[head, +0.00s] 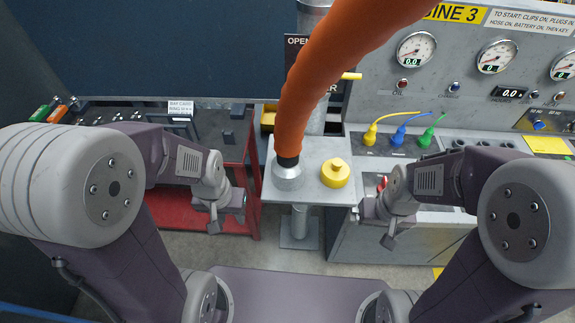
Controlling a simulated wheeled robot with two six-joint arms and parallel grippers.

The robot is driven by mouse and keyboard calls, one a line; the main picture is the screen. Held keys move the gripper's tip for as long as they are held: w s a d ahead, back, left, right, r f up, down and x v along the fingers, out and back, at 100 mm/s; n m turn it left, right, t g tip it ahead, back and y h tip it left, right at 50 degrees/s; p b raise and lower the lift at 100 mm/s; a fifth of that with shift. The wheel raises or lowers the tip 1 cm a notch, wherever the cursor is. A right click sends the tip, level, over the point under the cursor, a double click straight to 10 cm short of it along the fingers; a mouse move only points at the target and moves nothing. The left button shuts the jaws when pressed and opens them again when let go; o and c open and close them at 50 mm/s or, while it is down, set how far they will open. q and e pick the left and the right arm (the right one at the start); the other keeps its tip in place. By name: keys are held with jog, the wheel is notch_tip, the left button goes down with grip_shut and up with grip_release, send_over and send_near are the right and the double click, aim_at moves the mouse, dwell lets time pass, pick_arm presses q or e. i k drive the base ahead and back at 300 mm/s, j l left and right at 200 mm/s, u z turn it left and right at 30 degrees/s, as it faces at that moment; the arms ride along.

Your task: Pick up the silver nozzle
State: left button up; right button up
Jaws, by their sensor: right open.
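The silver nozzle (288,176) is the metal end of a thick orange hose (305,100) that comes down from above. It stands upright, mouth down, on a small grey pedestal table (312,196), left of a yellow cap (335,173). My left gripper (226,213) is to the left of the table, apart from the nozzle, with its fingers apart and nothing seen between them. My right gripper (378,222) is to the right of the table, open and empty, further from the nozzle.
A grey console with gauges (417,50) stands at the right, with yellow, blue and green plugs (397,137) on its ledge. A red cart (180,212) stands at the left. The orange hose hangs above the table.

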aim_at(288, 174)
jog(key=z, duration=4.25)
jog(key=u, duration=1.1)
jog(key=l+u, duration=0.1)
jog(key=u, duration=1.5)
jog(key=k+u, duration=0.1)
jog(key=u, duration=1.5)
jog(key=j+z, duration=0.4)
jog(key=j, duration=0.15)
jog(key=j+z, duration=0.4)
jog(key=j, duration=0.15)
jog(key=k+j+z, duration=0.2)
jog(key=j+z, duration=0.15)
jog(key=j, duration=0.15)
